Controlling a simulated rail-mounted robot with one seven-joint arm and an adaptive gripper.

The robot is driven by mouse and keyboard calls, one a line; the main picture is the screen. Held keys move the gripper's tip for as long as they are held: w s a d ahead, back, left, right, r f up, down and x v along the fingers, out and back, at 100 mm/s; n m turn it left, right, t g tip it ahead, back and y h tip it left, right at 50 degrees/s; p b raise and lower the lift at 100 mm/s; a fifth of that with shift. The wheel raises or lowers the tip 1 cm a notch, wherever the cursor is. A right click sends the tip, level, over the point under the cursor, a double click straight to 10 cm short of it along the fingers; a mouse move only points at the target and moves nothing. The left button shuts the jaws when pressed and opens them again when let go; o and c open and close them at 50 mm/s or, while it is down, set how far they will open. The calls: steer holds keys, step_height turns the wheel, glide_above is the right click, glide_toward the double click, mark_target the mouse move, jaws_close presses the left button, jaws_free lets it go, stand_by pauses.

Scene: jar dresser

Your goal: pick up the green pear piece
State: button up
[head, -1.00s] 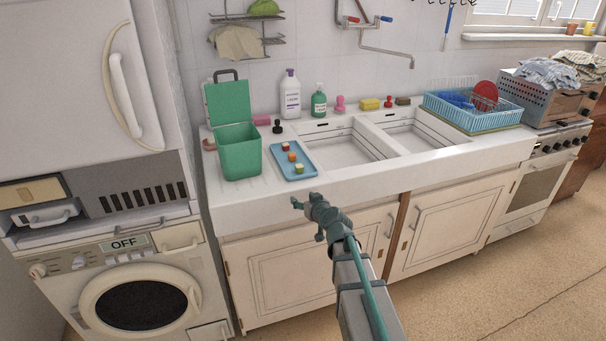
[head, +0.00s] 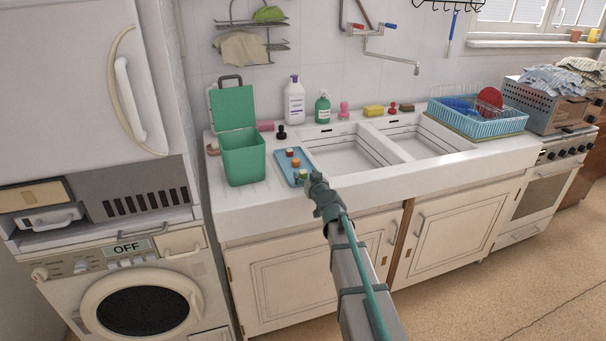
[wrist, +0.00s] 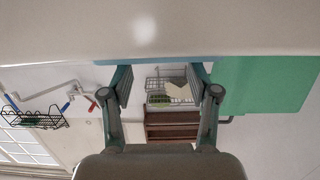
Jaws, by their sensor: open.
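The green pear piece (head: 302,175) is a small cube with green and yellow sides, at the near end of a blue tray (head: 283,171) on the counter. My gripper (head: 311,182) is at the tray's near edge, close beside the piece and partly overlapping it in the head view. In the wrist view my gripper (wrist: 163,82) has its two fingers apart with nothing between them. The tray's blue edge (wrist: 155,62) shows as a thin strip there. I cannot make out the pear piece in the wrist view.
A red piece (head: 290,152) and an orange piece (head: 295,162) lie farther back on the tray. An open green bin (head: 244,160) stands just left of it. The sink (head: 350,155) is to the right. The counter's front edge lies below my gripper.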

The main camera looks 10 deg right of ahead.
mark_target(304, 173)
steer(key=p+x, duration=0.1)
steer(key=x, duration=0.3)
steer(key=shift+w+f, duration=0.1)
steer(key=shift+w, duration=0.05)
steer(key=c, duration=1)
